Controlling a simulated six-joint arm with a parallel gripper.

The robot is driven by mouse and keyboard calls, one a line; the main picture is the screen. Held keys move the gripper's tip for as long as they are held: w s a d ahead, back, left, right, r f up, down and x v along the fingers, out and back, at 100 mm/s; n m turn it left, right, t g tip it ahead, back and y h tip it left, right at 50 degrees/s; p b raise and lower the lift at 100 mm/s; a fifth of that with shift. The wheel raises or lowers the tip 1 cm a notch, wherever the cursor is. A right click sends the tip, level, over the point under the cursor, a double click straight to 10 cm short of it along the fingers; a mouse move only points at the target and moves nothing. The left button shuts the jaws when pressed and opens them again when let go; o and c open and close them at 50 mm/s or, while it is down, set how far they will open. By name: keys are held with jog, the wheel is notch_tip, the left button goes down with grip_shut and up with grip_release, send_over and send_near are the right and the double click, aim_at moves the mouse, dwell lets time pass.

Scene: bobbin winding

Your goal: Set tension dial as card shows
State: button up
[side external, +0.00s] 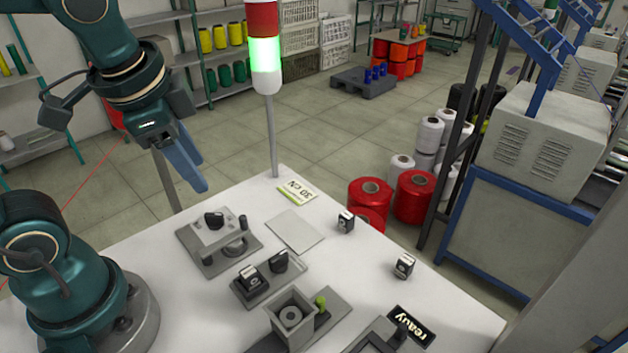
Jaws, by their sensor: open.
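The card (298,190) lies at the far edge of the white table and reads "30 cN" with a green strip and smaller print I cannot read. A grey unit (218,249) on the left of the table carries a black knob (214,220), which looks like the tension dial. Any scale or pointer on it is too small to read. A small upright post stands at the unit's right side. My gripper (190,198), with blue fingers, is open and empty. It hangs in the air up and left of the knob, apart from it.
A grey block with black bobbin-like pieces (249,275), an open square box (290,318) with a green-knobbed lever, and a "ready" display (411,327) stand nearer. A blank plate (295,228) lies flat. Two small pieces stand rightward. A signal tower (264,52) glows green behind the table.

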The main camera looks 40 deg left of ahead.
jog(key=w+a+f+m+g+y, duration=0.1)
jog(key=w+a+f+m+g, duration=0.2)
jog(key=w+f+m, duration=0.15)
jog(key=g, duration=0.3)
send_over(214, 214)
jog(key=w+d, duration=0.2)
jog(key=shift+y, duration=0.4)
jog(key=f, duration=0.5)
jog(key=shift+s+a+f, duration=0.1)
jog(key=shift+s+f, duration=0.1)
jog(key=shift+f, duration=0.2)
jog(key=shift+x, duration=2.65)
jog(key=shift+s, duration=0.1)
grip_shut()
